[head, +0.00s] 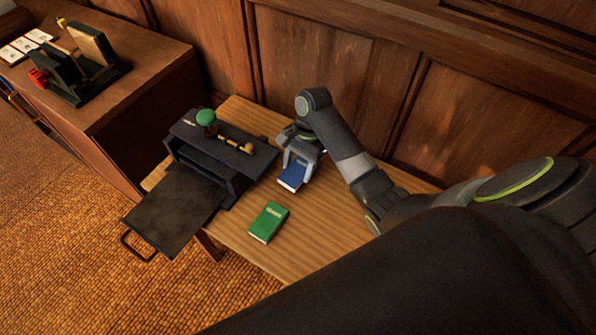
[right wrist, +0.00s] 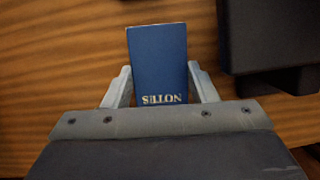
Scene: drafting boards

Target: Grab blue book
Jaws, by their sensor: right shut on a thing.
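The blue book (head: 292,176) is on the wooden table, to the right of a dark press-like stand. It also shows in the right wrist view (right wrist: 158,62), with pale lettering on its cover, between the two grey fingers. My right gripper (head: 297,168) reaches down over the book from behind and is shut on it, one finger at each side. In the right wrist view the gripper (right wrist: 160,88) has its fingers at the book's long edges. Whether the book is lifted off the table cannot be told. My left gripper is not in view.
A green book (head: 268,223) lies in front of the blue one on the table (head: 330,240). The dark stand (head: 220,150) with a green knob has a black tray (head: 175,208) sticking out front-left. A wooden desk (head: 130,90) stands at left. A panelled wall (head: 320,60) is close behind.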

